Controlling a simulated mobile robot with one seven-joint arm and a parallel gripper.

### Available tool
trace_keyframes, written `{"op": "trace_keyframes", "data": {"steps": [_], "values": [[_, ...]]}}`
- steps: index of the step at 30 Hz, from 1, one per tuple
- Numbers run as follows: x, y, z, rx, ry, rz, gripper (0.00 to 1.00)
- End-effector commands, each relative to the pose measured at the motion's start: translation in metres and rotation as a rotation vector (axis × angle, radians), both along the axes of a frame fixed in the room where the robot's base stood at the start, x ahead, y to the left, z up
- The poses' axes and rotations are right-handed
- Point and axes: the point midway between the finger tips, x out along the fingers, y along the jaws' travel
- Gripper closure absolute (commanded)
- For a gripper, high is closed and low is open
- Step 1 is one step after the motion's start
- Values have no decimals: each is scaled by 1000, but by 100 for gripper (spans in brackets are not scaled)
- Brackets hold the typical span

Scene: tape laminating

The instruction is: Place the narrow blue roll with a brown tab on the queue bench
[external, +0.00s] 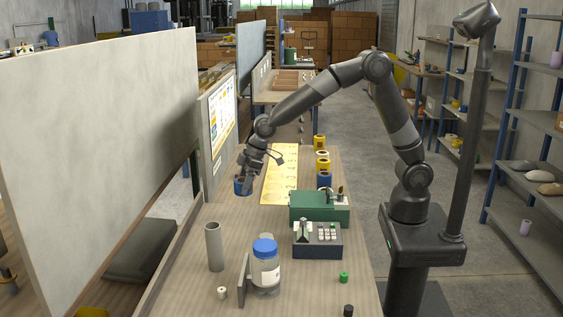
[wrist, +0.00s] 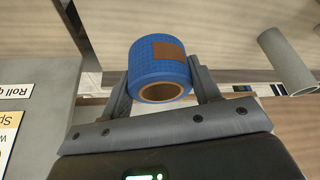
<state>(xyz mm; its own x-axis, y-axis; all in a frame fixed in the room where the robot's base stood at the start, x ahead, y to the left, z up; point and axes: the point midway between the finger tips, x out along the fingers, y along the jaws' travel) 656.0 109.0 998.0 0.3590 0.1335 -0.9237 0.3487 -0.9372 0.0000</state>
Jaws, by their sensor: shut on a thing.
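My gripper (wrist: 161,88) is shut on a blue roll (wrist: 150,60) with a brown tab (wrist: 169,49) on its side and a brown core. In the external view the blue roll (external: 242,187) hangs from my gripper (external: 248,172) near the left edge of the wooden bench (external: 200,292). Whether it touches the bench is hard to tell. Other rolls, yellow, white and blue (external: 324,180), stand in a row along the bench right of a yellow printed sheet (external: 279,178). I cannot tell which bench is the queue bench.
A grey tube (external: 214,247) stands on the bench in front of the held roll. A grey partition (external: 110,130) and a posted board (external: 221,112) border the left side.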

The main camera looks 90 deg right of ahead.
Motion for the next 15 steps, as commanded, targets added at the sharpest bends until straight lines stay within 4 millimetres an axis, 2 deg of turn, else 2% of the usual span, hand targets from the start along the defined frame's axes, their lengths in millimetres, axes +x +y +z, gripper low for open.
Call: {"op": "trace_keyframes", "data": {"steps": [8, 11, 14, 15], "values": [[0, -8, 2, 0, 1, -8, 66], [5, -27, 1, 1, 1, -37, 66], [11, -65, -2, 3, 3, -95, 66], [13, -84, -3, 4, 5, -125, 66]]}}
